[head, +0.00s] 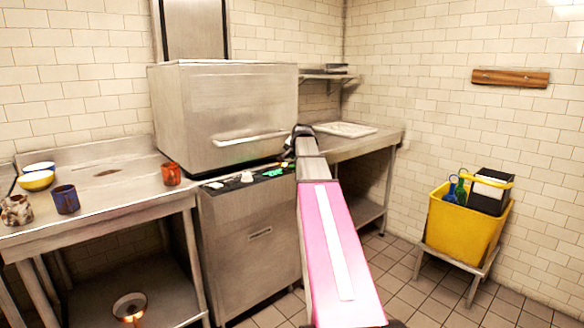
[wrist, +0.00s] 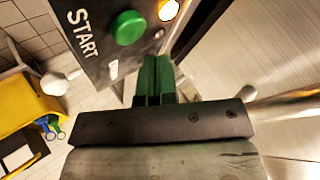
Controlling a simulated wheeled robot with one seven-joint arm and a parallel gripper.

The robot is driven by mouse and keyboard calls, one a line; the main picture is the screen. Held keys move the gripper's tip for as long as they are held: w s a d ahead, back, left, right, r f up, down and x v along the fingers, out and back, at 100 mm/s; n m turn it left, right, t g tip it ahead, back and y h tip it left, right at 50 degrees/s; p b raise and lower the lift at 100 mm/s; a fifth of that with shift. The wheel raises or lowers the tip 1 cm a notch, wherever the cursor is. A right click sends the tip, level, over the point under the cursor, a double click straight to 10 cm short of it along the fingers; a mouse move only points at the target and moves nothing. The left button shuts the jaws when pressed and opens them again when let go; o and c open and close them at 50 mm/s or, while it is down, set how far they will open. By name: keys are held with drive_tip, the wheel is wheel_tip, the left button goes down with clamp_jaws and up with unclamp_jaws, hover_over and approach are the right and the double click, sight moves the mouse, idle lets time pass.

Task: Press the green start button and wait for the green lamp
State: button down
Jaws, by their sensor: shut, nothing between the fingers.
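The round green start button (wrist: 128,28) sits on a dark panel beside the white word START in the wrist view. An amber lamp (wrist: 168,10) glows next to it. My gripper (wrist: 152,62) has green fingers, shut together and empty. Its tips appear just below the button in the picture, and I see no contact. In the head view the dark control panel (head: 213,187) runs along the front of the steel dishwasher (head: 222,115). My arm reaches to its right end and partly hides it. Small green patches show there, too small to tell apart. I cannot make out a lit green lamp.
A steel counter (head: 125,195) at left holds bowls and cups, with an orange cup (head: 171,174) close to the machine. Another counter (head: 365,143) with a tray stands at right. A yellow bucket (head: 462,225) sits on a low stand at right. Tiled floor between is clear.

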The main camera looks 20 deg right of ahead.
sight(293, 166)
drive_tip(key=shift+r, duration=2.05)
drive_tip(key=shift+s, duration=0.1)
